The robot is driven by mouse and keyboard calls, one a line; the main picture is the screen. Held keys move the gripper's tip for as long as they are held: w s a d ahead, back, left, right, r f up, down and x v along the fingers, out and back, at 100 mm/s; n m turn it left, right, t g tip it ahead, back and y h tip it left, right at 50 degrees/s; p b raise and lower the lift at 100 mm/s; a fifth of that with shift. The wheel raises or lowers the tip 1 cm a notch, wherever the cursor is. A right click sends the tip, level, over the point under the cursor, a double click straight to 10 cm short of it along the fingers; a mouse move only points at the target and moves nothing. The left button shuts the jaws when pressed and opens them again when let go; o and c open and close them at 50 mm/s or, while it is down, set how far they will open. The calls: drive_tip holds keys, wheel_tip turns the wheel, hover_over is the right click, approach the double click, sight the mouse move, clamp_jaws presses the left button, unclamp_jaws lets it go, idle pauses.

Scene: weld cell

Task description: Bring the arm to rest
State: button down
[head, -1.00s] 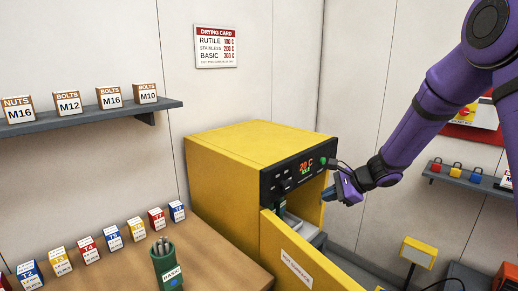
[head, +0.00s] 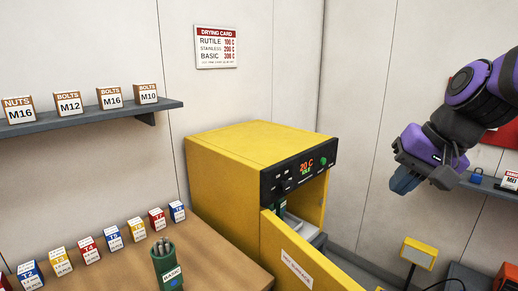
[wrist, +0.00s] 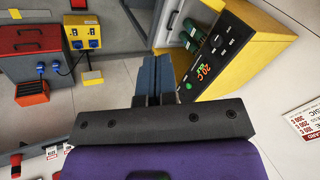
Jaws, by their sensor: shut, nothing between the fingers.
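My gripper (head: 404,182) hangs in the air to the right of the yellow oven (head: 240,170) in the head view, pointing down and left. It is clear of the oven and the wall shelf. In the wrist view its two blue-grey fingers (wrist: 158,66) are together with nothing between them. My purple arm reaches in from the right edge, bent at the wrist.
The oven door (head: 296,258) stands open and the panel reads 20 C. Green items (wrist: 190,36) show inside. A green electrode holder (head: 167,268) and several small boxes stand on the wooden bench (head: 222,248). A yellow lamp (head: 416,251) stands below my gripper.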

drive_tip(key=s+d+r+n+t+h, duration=0.1)
drive_tip(key=s+d+n+h, duration=0.2)
drive_tip(key=s, duration=0.8)
drive_tip(key=shift+s+d+r+n+t+h, duration=0.2)
drive_tip(key=shift+d+r+n+t+h, duration=0.15)
drive_tip(key=shift+d, duration=0.9)
